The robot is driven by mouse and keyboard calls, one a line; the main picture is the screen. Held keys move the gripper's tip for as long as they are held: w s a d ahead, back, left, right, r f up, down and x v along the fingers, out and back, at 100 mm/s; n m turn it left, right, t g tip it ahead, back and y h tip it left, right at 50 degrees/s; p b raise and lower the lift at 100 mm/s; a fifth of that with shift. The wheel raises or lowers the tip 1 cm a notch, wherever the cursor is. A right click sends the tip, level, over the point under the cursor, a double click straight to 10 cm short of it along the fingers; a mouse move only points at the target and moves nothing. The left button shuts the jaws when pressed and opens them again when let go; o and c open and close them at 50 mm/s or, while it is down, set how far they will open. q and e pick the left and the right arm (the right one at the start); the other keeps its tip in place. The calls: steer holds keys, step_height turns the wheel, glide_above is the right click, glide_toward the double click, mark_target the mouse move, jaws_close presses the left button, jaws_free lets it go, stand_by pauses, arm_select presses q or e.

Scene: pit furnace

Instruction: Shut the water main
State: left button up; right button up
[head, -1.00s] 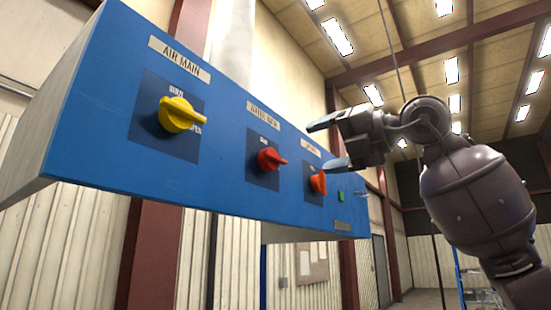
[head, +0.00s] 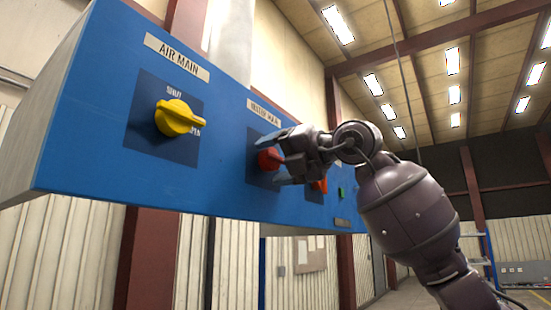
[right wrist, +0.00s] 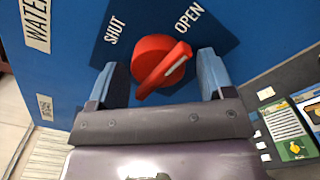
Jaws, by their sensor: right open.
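The red knob (head: 266,158) sits on the front of a blue panel (head: 90,120), under a white label. In the right wrist view the knob (right wrist: 155,62) has a label beginning WATER (right wrist: 36,25) beside it. Its ridge, with a pale line, points up and right toward OPEN; SHUT is at upper left. My right gripper (right wrist: 160,75) is open, with one blue finger on each side of the knob; I cannot tell whether they touch it. In the head view the right gripper (head: 277,160) partly covers the knob. My left gripper is not in view.
A yellow AIR MAIN knob (head: 178,118) is to the left on the panel. An orange knob (head: 321,185), mostly behind my gripper, and a green button (head: 340,192) are to the right. A blue ladder frame (head: 487,255) stands at far right.

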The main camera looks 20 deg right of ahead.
steer(key=c, duration=0.8)
steer(key=shift+c, duration=0.2)
